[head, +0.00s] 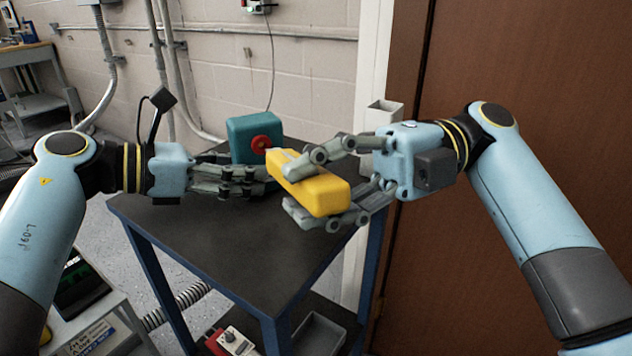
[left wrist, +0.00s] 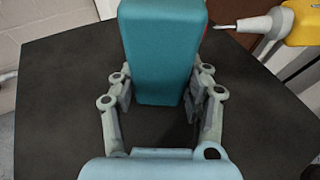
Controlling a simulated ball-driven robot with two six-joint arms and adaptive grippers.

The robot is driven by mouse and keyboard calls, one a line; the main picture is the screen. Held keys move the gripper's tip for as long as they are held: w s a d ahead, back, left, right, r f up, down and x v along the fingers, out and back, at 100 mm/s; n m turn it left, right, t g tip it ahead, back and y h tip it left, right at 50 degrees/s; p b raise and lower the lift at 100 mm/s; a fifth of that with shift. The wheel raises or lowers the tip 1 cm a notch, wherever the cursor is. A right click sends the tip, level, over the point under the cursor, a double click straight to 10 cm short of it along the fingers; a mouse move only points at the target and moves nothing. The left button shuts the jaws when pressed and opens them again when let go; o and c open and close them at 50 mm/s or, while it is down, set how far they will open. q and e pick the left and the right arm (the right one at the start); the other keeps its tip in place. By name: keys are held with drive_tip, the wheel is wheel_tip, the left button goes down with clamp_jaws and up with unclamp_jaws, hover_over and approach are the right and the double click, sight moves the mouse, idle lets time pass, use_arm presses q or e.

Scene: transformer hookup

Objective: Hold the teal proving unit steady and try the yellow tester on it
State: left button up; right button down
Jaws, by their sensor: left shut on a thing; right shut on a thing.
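The teal proving unit (head: 245,132) stands upright on the dark table top, with a red round part on its face. My left gripper (head: 245,178) is shut on its lower part. In the left wrist view the unit (left wrist: 163,50) sits between both fingers. The yellow tester (head: 318,192) is held in the air by my right gripper (head: 303,188), which is shut around its body, to the right of the unit. In the left wrist view the tester (left wrist: 301,22) has a thin metal tip pointing at the unit's right side. The tip is close, but I cannot tell whether it touches.
The table (head: 210,250) has a bare dark top and blue legs; its front part is clear. A lower shelf holds a red and white item (head: 230,341) and a grey tray (head: 318,335). A brown door (head: 520,110) stands close on the right.

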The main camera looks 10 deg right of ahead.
drive_tip(key=shift+w+a, duration=0.1)
drive_tip(key=shift+w, duration=0.4)
idle(1.2)
drive_tip(key=shift+s, duration=0.1)
drive_tip(key=s+d, duration=0.1)
drive_tip(key=s, duration=0.5)
drive_tip(key=shift+s+d, duration=0.3)
drive_tip(key=shift+d, duration=0.05)
use_arm(q)
drive_tip(key=o, duration=0.9)
drive_tip(key=shift+o, duration=0.2)
drive_tip(key=v, duration=1.2)
drive_tip(key=shift+s+f, duration=0.1)
